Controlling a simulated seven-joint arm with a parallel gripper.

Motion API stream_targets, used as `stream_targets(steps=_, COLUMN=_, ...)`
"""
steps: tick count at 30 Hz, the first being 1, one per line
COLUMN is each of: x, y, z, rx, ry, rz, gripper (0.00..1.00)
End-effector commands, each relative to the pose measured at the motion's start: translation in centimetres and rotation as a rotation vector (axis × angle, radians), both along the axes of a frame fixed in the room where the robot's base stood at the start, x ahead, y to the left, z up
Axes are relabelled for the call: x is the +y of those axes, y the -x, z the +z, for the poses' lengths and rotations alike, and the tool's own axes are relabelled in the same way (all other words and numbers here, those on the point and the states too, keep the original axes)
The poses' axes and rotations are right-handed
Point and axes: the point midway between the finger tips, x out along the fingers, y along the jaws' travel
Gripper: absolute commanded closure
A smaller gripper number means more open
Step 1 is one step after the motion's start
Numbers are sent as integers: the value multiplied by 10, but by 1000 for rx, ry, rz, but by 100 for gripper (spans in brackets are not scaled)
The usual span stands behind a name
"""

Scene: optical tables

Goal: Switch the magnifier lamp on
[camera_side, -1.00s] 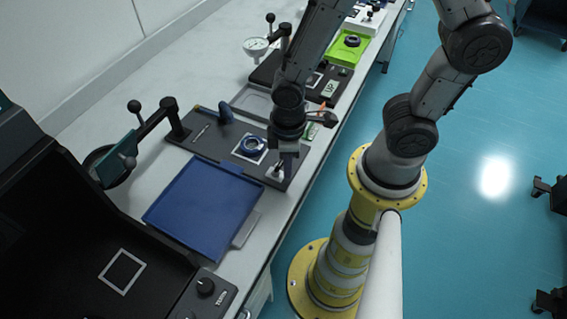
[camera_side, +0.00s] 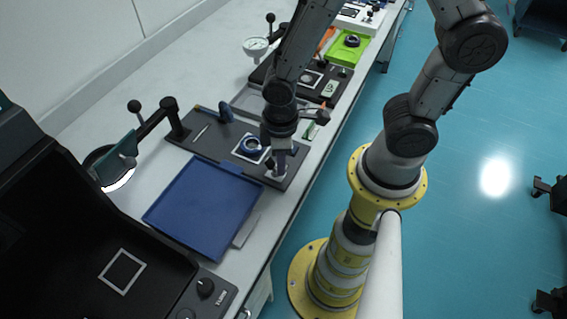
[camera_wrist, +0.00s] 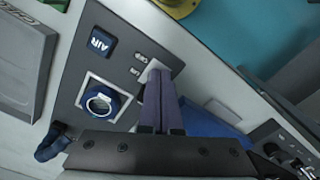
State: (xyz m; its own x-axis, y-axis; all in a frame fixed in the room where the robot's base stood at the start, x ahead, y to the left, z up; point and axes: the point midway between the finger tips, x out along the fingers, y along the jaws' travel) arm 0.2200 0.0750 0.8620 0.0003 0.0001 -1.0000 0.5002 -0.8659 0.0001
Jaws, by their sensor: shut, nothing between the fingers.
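The magnifier lamp (camera_side: 112,165) stands at the left on a jointed black arm, and a bright white glow shows along its lower rim. My gripper (camera_side: 279,172) is shut and empty, pointing down at the near right end of the dark panel (camera_side: 205,146). Its fingertips are at a small pale switch (camera_side: 271,175), which they partly hide. In the wrist view the shut fingers (camera_wrist: 158,82) reach to the pale switch plate (camera_wrist: 151,68) beside small printed labels. I cannot tell whether they touch it.
A blue ring (camera_side: 251,144) lies on a white-framed square on the panel. A blue tray (camera_side: 203,208) lies in front of it, and a black machine (camera_side: 70,230) fills the lower left. A dial gauge (camera_side: 256,46) and a green tray (camera_side: 349,46) stand farther back.

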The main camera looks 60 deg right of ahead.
Motion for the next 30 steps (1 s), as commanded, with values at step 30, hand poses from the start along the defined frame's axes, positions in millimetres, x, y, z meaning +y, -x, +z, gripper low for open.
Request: stream_targets(steps=30, x=0, y=9, z=58, rx=-3, ry=-1, rz=0, gripper=100)
